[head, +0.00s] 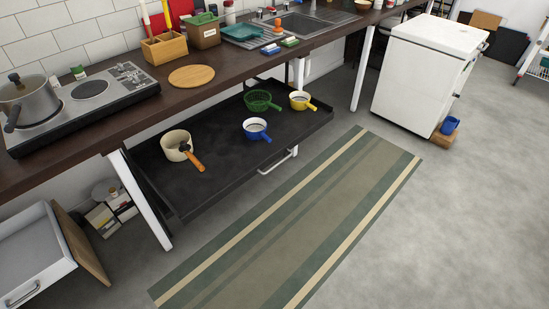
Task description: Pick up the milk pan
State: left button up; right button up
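Small pans stand on a black pull-out shelf (215,165) under the counter. A cream pan (175,146) with a brown wooden handle pointing to the lower right is at its left. A small blue pan (255,128) with a white inside is right of the middle, and a small yellow pan (299,100) is near the right end. No label shows which one is the milk pan. All are upright and apart from each other. Neither of my grippers is in view.
The dark counter (150,103) overhangs the shelf's back and holds a hob with a grey pot (30,100). A white table leg (140,197) stands at the shelf's left. The striped rug (300,215) in front is clear.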

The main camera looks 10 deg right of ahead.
aim_at(170, 142)
jog(key=i+j, duration=0.2)
jog(key=i, duration=0.2)
jog(key=i+j, duration=0.15)
jog(key=i, duration=0.3)
jog(key=j+u, duration=0.05)
